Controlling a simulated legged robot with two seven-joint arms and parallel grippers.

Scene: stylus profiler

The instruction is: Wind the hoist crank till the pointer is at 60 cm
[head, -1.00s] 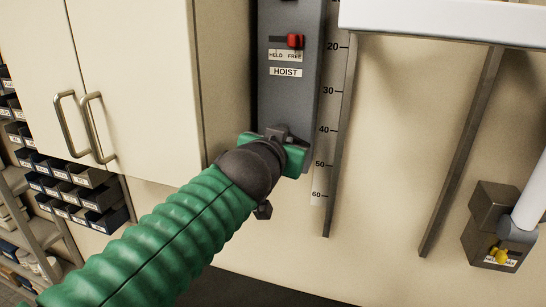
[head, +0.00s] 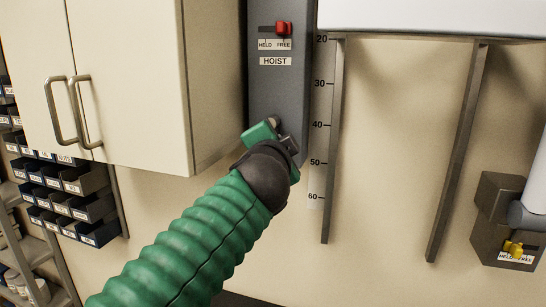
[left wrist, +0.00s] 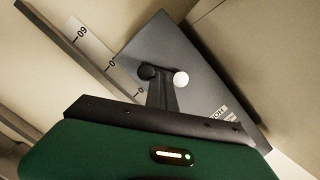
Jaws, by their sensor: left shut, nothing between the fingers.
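The grey hoist box (head: 278,88) is on the wall, labelled HOIST, with a red lever (head: 284,28) at the FREE side. The scale (head: 317,145) beside it reads from 20 down to 60. No distinct pointer can be made out; the white panel's lower edge (head: 430,33) is just above the 20 mark. My left gripper (head: 277,126) is shut and empty at the box's lower part. In the left wrist view, its dark fingers (left wrist: 162,95) are in front of the box, beside a pale knob (left wrist: 181,78). The crank is mostly hidden; contact cannot be told. My right gripper is not in view.
A cream cabinet (head: 140,60) with two handles is close on the left. Bins (head: 75,200) stand on shelving at the far left. A second box (head: 495,220) with a yellow lever (head: 513,249) is at the lower right. Two rails run down the wall.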

